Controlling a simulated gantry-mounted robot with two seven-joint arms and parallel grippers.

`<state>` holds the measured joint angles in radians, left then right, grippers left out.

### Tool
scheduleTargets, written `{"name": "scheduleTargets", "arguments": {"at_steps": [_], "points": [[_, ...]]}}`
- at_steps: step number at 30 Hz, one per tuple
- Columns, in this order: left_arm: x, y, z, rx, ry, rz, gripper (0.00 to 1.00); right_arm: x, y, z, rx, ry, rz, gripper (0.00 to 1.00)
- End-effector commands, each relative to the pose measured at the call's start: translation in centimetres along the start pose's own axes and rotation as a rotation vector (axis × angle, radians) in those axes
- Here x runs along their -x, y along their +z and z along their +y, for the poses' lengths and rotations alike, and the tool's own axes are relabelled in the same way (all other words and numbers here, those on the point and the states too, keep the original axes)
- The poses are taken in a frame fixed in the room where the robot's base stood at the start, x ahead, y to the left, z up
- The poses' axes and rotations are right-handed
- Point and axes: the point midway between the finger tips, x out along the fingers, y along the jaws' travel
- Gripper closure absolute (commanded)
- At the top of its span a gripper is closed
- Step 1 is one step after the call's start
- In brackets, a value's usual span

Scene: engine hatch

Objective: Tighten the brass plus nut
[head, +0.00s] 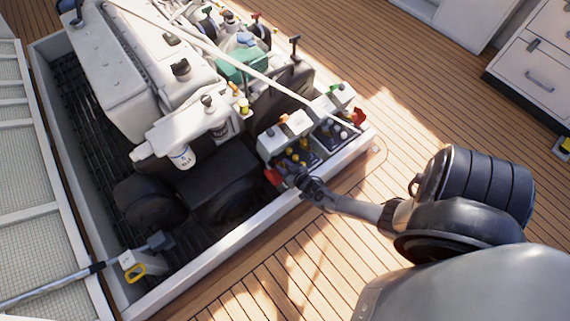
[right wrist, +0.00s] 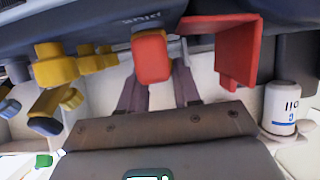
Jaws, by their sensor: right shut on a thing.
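My right gripper (head: 305,185) reaches from the right over the hatch's edge to the front of the battery box. In the right wrist view, its two dark fingers (right wrist: 160,92) point up on either side of a red block (right wrist: 150,57) and are shut on it; the contact is partly hidden. A silver bolt (right wrist: 181,50) shows beside the block. Several brass-yellow nuts or posts (right wrist: 55,66) stand to its left, clear of the fingers. I cannot make out a separate brass plus nut at the fingers. My left gripper is not in view.
A red cover (right wrist: 228,50) stands right of the fingers, close to them; it also shows in the head view (head: 273,176). A white oil bottle (right wrist: 284,108) is further right. The hatch's white rim (head: 235,242) runs below my arm. The wooden deck (head: 290,275) there is clear.

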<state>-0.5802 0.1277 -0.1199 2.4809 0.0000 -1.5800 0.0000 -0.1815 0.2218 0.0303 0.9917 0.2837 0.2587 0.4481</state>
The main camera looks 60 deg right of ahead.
Motion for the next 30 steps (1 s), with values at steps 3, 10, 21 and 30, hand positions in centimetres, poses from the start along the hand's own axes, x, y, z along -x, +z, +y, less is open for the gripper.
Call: {"name": "scheduleTargets", "arguments": {"at_steps": [3,10,21,30], "points": [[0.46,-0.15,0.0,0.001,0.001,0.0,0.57,-0.05,-0.14,-0.34,-0.038,0.08,0.0,0.98],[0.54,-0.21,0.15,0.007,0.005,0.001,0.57,-0.13,-0.04,-0.44,-0.084,0.195,0.0,0.98],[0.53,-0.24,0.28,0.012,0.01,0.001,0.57,-0.06,0.05,-0.44,-0.108,0.262,-0.002,0.98],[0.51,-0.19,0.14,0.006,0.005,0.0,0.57,-0.05,0.08,-0.42,-0.108,0.262,-0.003,0.98]]}}
